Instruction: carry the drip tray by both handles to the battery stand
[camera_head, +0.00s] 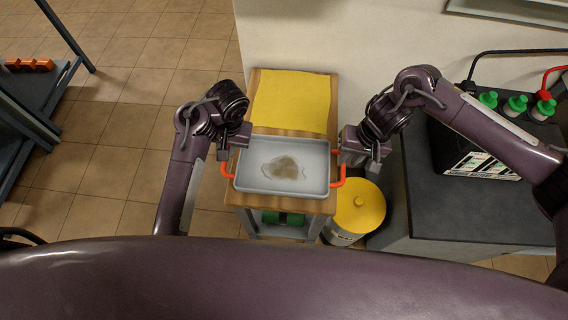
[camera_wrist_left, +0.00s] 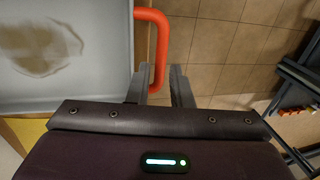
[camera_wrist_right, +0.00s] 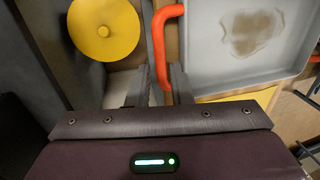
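The drip tray (camera_head: 312,188) is shallow and pale grey, with a brownish puddle (camera_head: 285,168) in it. It sits level on the near part of a wood-topped stand (camera_head: 258,204). It has an orange handle at each short side. My left gripper (camera_head: 229,152) is open at the left handle (camera_wrist_left: 160,45), which shows between its fingers in the left wrist view. My right gripper (camera_head: 362,156) is open at the right handle (camera_wrist_right: 160,45), which runs between its fingers in the right wrist view. I cannot tell which furniture is the battery stand.
A yellow mat (camera_head: 290,100) lies behind the tray. A yellow-lidded bin (camera_head: 358,203) stands right of the stand. A blue-grey rack (camera_head: 30,90) stands far left, with open tiled floor between.

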